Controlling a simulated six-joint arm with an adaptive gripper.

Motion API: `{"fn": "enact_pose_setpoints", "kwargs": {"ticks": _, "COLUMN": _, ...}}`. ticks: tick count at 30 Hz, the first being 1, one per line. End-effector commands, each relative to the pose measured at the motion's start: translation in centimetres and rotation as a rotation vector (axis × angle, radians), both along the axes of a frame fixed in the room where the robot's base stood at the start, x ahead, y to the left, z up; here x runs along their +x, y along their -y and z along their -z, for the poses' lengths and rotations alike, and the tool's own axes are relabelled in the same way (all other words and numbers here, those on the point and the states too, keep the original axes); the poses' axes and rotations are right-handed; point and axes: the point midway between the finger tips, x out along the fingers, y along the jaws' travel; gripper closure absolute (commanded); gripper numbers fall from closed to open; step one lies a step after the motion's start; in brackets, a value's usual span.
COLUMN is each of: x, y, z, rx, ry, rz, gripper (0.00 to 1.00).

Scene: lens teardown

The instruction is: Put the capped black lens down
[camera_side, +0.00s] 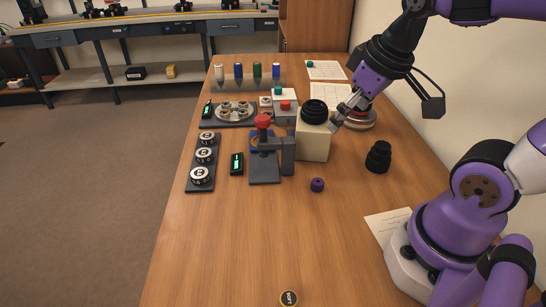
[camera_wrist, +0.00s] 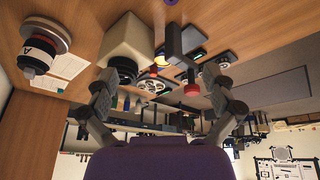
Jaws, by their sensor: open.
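A ribbed black lens-like cylinder (camera_side: 314,111) sits upright on top of a cream block (camera_side: 312,145). In the wrist view the black cylinder (camera_wrist: 122,70) shows against the cream block (camera_wrist: 130,42), near the left finger. A second black, stepped lens-like piece (camera_side: 378,156) stands alone on the wooden table, right of the block. I cannot tell which one is capped. My gripper (camera_side: 341,115) is just right of the block's top, beside the ribbed cylinder. Its fingers are spread wide in the wrist view (camera_wrist: 163,82), with nothing held between them.
A press with a red knob (camera_side: 263,121) stands left of the block. A small purple ring (camera_side: 317,185) lies in front. A round stacked piece (camera_side: 359,120) is behind my gripper. A dark tray (camera_side: 199,178) holds round parts. The table's front is mostly clear.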

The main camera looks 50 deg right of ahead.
Motion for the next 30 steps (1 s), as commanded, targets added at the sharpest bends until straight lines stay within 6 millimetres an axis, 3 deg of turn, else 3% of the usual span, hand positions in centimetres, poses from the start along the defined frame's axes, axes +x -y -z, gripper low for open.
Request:
{"fn": "enact_pose_setpoints", "kwargs": {"ticks": 1, "x": 0.2, "y": 2.3, "z": 0.6, "rx": -0.006, "ry": -0.067, "rz": 0.042, "gripper": 0.02}}
{"fn": "enact_pose_setpoints", "kwargs": {"ticks": 6, "x": -0.8, "y": 9.3, "z": 2.7, "rx": 0.021, "ry": -0.256, "rz": 0.103, "gripper": 0.02}}
{"fn": "enact_pose_setpoints", "kwargs": {"ticks": 10, "x": -2.2, "y": 12.8, "z": 4.1, "rx": 0.068, "ry": -0.339, "rz": 0.123, "gripper": 0.02}}
{"fn": "enact_pose_setpoints", "kwargs": {"ticks": 14, "x": -2.9, "y": 14.1, "z": 5.3, "rx": 0.092, "ry": -0.370, "rz": 0.124, "gripper": 0.02}}
{"fn": "enact_pose_setpoints", "kwargs": {"ticks": 30, "x": -3.3, "y": 14.2, "z": 12.7, "rx": 0.095, "ry": -0.374, "rz": 0.125, "gripper": 0.02}}
